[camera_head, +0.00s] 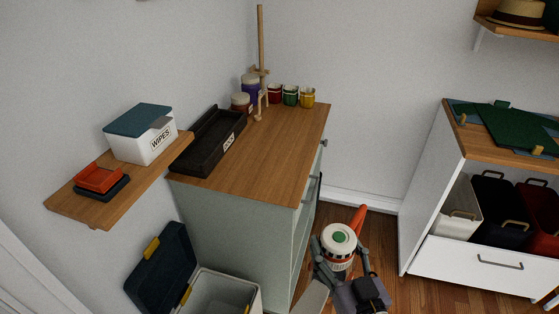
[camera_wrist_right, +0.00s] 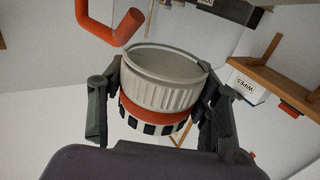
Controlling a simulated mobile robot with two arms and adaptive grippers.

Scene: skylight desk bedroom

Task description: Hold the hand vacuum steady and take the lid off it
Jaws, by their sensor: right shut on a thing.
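My right gripper (camera_head: 338,262) is shut on a round cream piece (camera_head: 339,237) with a green dot on its top and a dark and red pattern round its side. In the right wrist view, the fingers (camera_wrist_right: 160,100) grip both sides of this piece (camera_wrist_right: 165,80). It has a ribbed cream wall, an orange band and a chequered ring, and its grey far end looks hollow. A bent orange tube (camera_wrist_right: 108,28) shows beside it, and an orange part (camera_head: 358,216) in the head view. I cannot tell whether the piece is the lid alone or joined to the hand vacuum. My left gripper is not visible.
A green cabinet (camera_head: 226,222) with a wooden top carries a black tray (camera_head: 205,150) and several jars. A wall shelf (camera_head: 70,208) holds a wipes box (camera_head: 145,143). An open bin (camera_head: 230,292) stands in front. A white cabinet (camera_head: 425,225) is at right.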

